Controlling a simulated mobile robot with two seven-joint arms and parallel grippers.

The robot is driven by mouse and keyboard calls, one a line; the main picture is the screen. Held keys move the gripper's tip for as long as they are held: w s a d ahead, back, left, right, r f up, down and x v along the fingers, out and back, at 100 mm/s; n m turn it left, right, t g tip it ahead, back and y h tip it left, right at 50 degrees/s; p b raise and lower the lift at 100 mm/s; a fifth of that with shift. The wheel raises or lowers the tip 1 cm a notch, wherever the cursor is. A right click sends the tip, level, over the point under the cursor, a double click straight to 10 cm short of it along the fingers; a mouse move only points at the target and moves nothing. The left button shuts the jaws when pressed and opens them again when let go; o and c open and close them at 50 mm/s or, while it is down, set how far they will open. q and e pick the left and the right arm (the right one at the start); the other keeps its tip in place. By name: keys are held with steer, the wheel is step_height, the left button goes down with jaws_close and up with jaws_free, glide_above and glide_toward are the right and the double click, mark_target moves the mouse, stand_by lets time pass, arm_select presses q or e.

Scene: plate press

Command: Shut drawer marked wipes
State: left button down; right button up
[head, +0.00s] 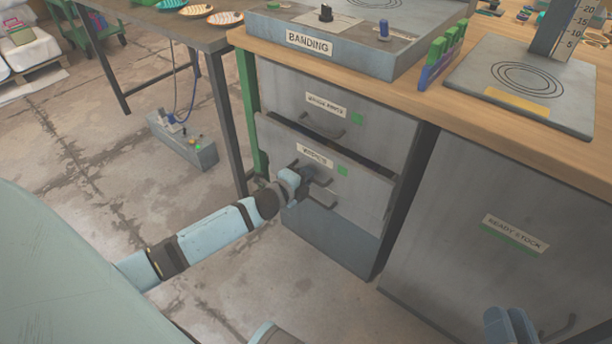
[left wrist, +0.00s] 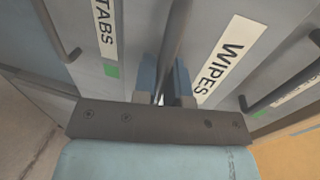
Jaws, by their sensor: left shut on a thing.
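The wipes drawer (head: 362,187) is the second one down in the grey cabinet under the bench. It stands partly pulled out, with a dark gap along its top edge. Its label reads WIPES in the left wrist view (left wrist: 222,62). My left gripper (head: 303,184) is at its front, shut on the drawer's bar handle (left wrist: 174,50), which passes between the fingers. In the head view the gripper hides part of the handle. My right gripper (head: 510,326) is at the bottom right edge, away from the drawer; its finger gap is unclear.
Another drawer (head: 385,120) above looks closed. A TABS label (left wrist: 104,28) shows on a neighbouring front. A READY STOCK cabinet (head: 470,270) stands at right. The bench (head: 425,95) carries a BANDING unit (head: 335,62). A grey box (head: 185,145) lies on the floor at left.

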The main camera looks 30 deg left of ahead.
mark_target(316, 167)
arm_select(q)
steer(key=x, duration=0.3)
steer(key=shift+w+r+p, duration=0.35)
steer(key=shift+w, duration=0.1)
steer(key=shift+w+r, duration=0.1)
steer(key=shift+w, duration=0.05)
arm_select(e)
steer(key=shift+s+r+t, duration=0.1)
steer(key=shift+r+t, duration=0.3)
steer(key=shift+r, duration=0.2)
arm_select(q)
steer(key=c, duration=1.2)
jaws_free()
steer(key=shift+w+d, duration=0.1)
